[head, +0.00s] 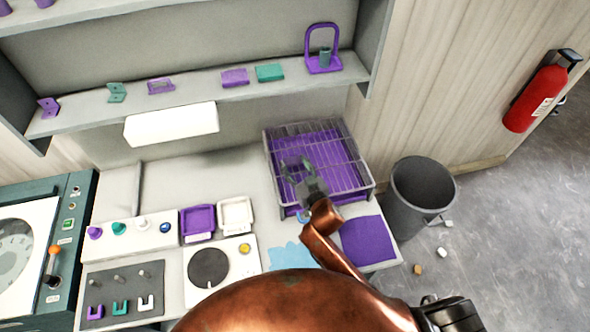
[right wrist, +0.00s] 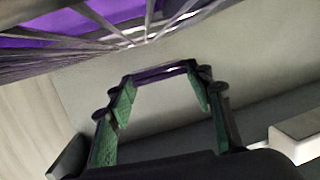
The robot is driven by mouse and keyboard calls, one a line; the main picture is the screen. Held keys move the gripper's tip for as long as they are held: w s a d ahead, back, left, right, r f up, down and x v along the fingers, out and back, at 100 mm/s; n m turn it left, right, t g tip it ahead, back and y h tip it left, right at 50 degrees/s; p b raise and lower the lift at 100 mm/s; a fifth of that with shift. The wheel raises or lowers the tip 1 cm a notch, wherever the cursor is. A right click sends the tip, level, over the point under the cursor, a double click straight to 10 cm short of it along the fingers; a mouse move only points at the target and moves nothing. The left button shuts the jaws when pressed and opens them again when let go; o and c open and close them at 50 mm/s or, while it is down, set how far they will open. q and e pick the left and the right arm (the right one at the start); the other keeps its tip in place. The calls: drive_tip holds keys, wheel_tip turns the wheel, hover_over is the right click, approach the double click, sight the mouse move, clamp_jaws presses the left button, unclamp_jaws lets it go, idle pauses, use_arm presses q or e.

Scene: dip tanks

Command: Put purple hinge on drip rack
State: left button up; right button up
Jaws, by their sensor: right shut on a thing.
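The drip rack (head: 345,160) is a wire grid over a purple tray at the back right of the counter. My right gripper (head: 294,166) is over its left part in the head view. In the right wrist view, the right gripper (right wrist: 160,82) has a thin purple piece, seen edge-on, between its green-padded fingertips. I take this piece for the purple hinge (right wrist: 160,73); its full shape is hidden. The rack's wires and purple tray (right wrist: 60,38) cross the top of that view, and I cannot tell whether the hinge touches them. My left gripper is not in view.
A shelf above holds another purple hinge (head: 48,107), a teal hinge (head: 116,92) and a purple stand (head: 323,64). A purple mat (head: 367,241) lies in front of the rack. A grey bin (head: 420,195) stands to the right. Trays and a dial panel (head: 245,262) are at left.

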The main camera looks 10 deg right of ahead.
sight(295, 173)
drive_tip(key=shift+w+f, duration=0.2)
drive_tip(key=shift+f, duration=1.6)
drive_tip(key=shift+f, duration=0.15)
drive_tip(key=o, duration=1.2)
drive_tip(key=v, duration=1.2)
drive_tip(key=shift+d, duration=0.1)
